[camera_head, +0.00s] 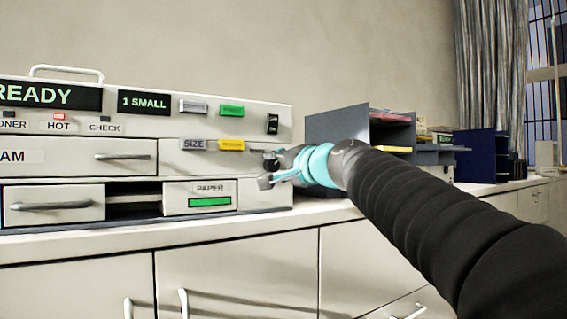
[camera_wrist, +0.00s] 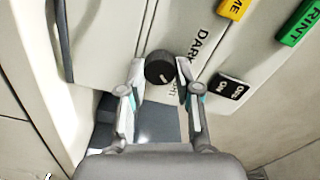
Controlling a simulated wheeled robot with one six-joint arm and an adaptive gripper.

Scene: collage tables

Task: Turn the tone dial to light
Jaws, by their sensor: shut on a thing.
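The tone dial is a round black knob (camera_wrist: 159,70) on the pale machine front. In the wrist view a small light mark shows near its lower right edge. The word DARK (camera_wrist: 194,46) is above right of it, and a partly covered label ending in HT (camera_wrist: 172,90) is just below it. My gripper (camera_wrist: 160,66) is shut on the dial, with one finger on each side. In the head view my gripper (camera_head: 268,171) is at the right end of the machine, and the dial is mostly hidden there.
The machine (camera_head: 275,194) stands on a long counter (camera_head: 305,211). A black switch (camera_head: 272,123), a green button (camera_head: 232,110) and a yellow button (camera_head: 231,145) are close to the dial. A grey paper sorter (camera_head: 335,126) stands behind my arm.

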